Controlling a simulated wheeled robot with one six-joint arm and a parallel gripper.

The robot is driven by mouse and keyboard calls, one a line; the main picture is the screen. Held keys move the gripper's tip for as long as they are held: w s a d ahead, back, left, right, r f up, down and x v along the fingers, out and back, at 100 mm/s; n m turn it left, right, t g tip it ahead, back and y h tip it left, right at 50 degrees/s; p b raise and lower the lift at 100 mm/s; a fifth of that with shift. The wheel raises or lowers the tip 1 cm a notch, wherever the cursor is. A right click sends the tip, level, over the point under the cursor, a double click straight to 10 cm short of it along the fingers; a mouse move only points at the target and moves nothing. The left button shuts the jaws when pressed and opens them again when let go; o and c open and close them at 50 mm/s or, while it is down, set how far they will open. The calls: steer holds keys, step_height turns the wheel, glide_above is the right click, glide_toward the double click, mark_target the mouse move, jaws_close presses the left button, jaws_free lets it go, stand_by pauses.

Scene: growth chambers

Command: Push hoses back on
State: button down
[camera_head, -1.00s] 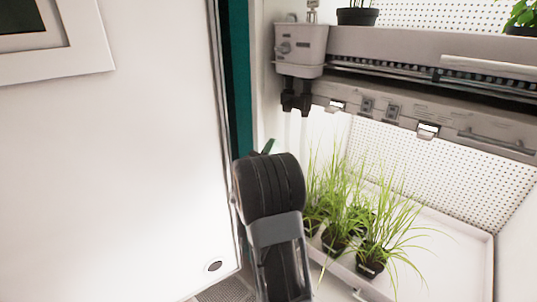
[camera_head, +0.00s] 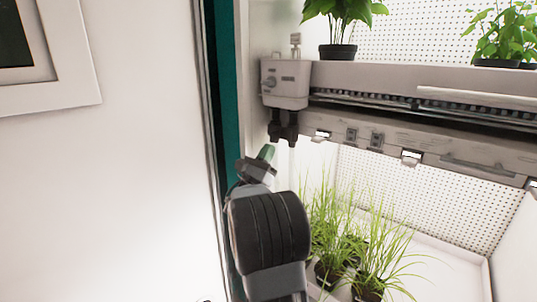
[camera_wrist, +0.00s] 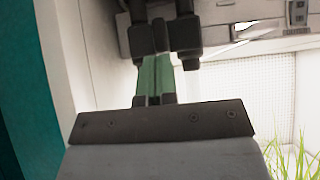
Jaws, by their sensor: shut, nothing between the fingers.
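Two black fittings (camera_head: 284,127) hang under a grey box (camera_head: 285,84) at the left end of the shelf. In the wrist view the fittings (camera_wrist: 165,38) are at the top, close above my fingers. My gripper (camera_head: 266,153) has green fingers, shut and empty, pointing up just below and left of the fittings in the head view. In the wrist view my gripper (camera_wrist: 154,78) reaches up to the left fitting; I cannot tell whether it touches. A pale vertical strip (camera_wrist: 192,85) below the right fitting may be a hose. No loose hose end is clearly visible.
A white panel (camera_head: 110,190) and teal edge (camera_head: 223,95) stand close on the left. Grassy potted plants (camera_head: 350,250) stand low in the chamber at right. Leafy pots (camera_head: 338,50) stand on the upper shelf (camera_head: 420,80). Small latches (camera_head: 410,157) line its underside.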

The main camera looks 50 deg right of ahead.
step_height(320, 180, up, 4)
steer(key=p, duration=0.3)
steer(key=shift+r, duration=0.25)
steer(key=shift+f, duration=0.1)
steer(key=b, duration=0.3)
glide_toward(270, 134)
steer(key=f, duration=0.5)
steer(key=shift+w+a+f, duration=0.1)
steer(key=shift+a+f, duration=0.3)
